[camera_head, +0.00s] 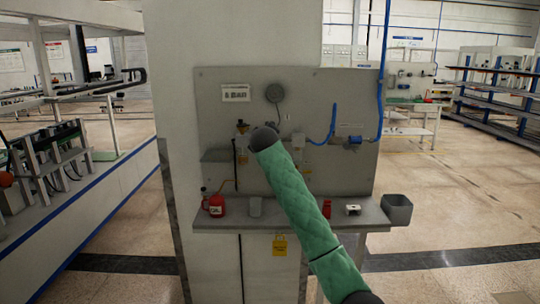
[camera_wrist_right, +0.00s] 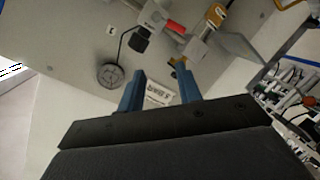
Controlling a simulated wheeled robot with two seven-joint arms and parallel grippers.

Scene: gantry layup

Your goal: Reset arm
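My right arm (camera_head: 295,195), in a green padded sleeve, reaches up from the lower right in the head view, in front of a grey panel (camera_head: 355,95). Its dark far end is raised near the middle of the panel; the gripper itself is hidden there. In the right wrist view my right gripper (camera_wrist_right: 160,72) has two blue fingers standing apart with nothing between them. Beyond them are a white label (camera_wrist_right: 158,94), a round grey disc (camera_wrist_right: 110,75) and a yellow-orange fitting (camera_wrist_right: 216,13). My left gripper is in neither view.
A blue hose (camera_head: 328,130) hangs on the panel. Open floor lies right.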

